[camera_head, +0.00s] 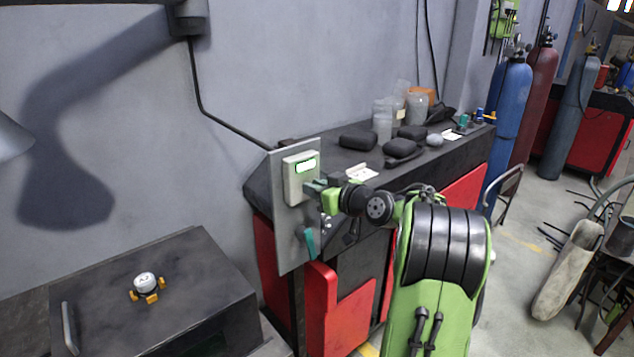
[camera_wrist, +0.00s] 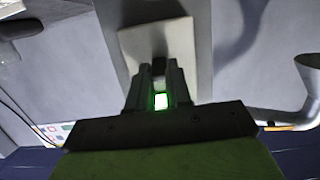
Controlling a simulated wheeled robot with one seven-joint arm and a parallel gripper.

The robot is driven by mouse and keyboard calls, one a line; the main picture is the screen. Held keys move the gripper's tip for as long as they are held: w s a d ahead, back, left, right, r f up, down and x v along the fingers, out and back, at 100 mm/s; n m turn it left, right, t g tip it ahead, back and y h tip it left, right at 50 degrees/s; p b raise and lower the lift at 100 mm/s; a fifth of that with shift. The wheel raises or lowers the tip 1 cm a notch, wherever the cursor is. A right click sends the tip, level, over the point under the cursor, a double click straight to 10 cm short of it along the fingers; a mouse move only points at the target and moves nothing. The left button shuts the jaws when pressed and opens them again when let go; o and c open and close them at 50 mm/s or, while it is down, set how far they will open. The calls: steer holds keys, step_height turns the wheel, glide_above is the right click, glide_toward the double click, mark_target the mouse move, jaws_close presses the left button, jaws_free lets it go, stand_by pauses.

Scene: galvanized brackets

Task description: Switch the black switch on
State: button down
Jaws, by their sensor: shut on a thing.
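In the wrist view the gripper (camera_wrist: 157,70) is shut on a small part at the box face (camera_wrist: 185,42). A dark shape, which seems to be the black switch (camera_wrist: 158,46), shows at the fingertips; the fingers hide most of it. A green light (camera_wrist: 160,100) glows between the fingers.
A teal handle (camera_head: 309,242) hangs low on the plate. Behind it, a dark workbench (camera_head: 440,155) with red fronts holds jars and black cases. A dark box (camera_head: 190,270) with a round white gauge (camera_head: 145,283) stands at the lower left. Gas cylinders (camera_head: 507,125) stand at the right.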

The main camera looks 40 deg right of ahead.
steer(key=shift+w+r+g+p, duration=0.15)
steer(key=shift+r+g+p, duration=0.3)
steer(key=shift+g+p, duration=0.55)
steer(key=c, duration=1)
jaws_free()
steer(key=shift+c, duration=0.2)
steer(key=a+b+v, duration=0.1)
steer(key=b+v, duration=0.1)
steer(key=v, duration=1.3)
steer(key=shift+s+d, duration=0.45)
steer(key=shift+a, duration=0.1)
